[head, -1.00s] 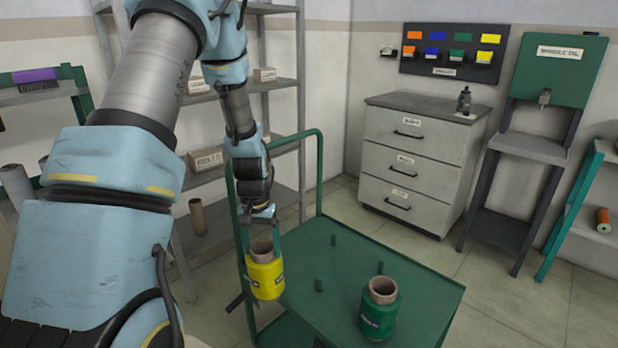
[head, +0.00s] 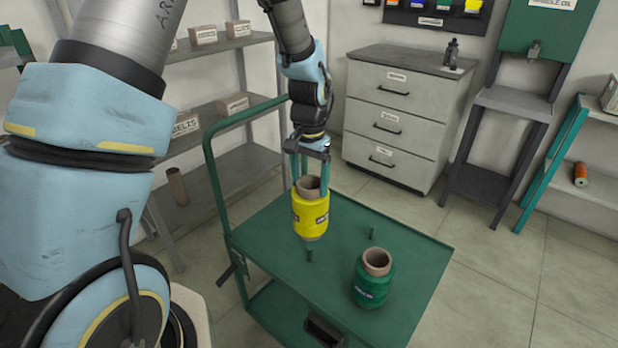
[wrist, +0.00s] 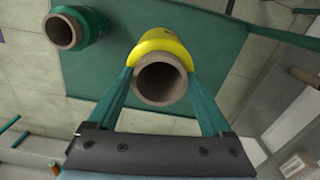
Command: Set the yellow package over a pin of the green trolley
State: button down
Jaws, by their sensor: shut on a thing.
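The yellow package (head: 311,215), wound on a brown tube, hangs upright in my gripper (head: 310,178), which is shut on the tube's upper end. It is held over the top of the green trolley (head: 415,258) and appears clear of it. One bare pin (head: 309,256) stands just below it in the picture, and another bare pin (head: 372,234) stands to its right. Any pin behind the package is hidden. In the wrist view the yellow package (wrist: 160,42) sits between both fingers, with its tube opening facing the camera.
A green package (head: 374,280) stands on the trolley's front right part; it also shows in the wrist view (wrist: 88,22). The trolley's handle (head: 212,165) rises at its left. A shelf rack (head: 215,110) stands behind, and a drawer cabinet (head: 395,115) farther back.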

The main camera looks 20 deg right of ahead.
notch_tip(320, 180, down, 10)
jog(key=b, duration=0.5)
jog(key=shift+r+b, duration=0.2)
jog(key=shift+b, duration=0.1)
dwell(0.5)
jog(key=shift+f, duration=0.15)
notch_tip(320, 180, down, 2)
jog(key=shift+f+b, duration=0.1)
jog(key=shift+b, duration=0.6)
grip_release()
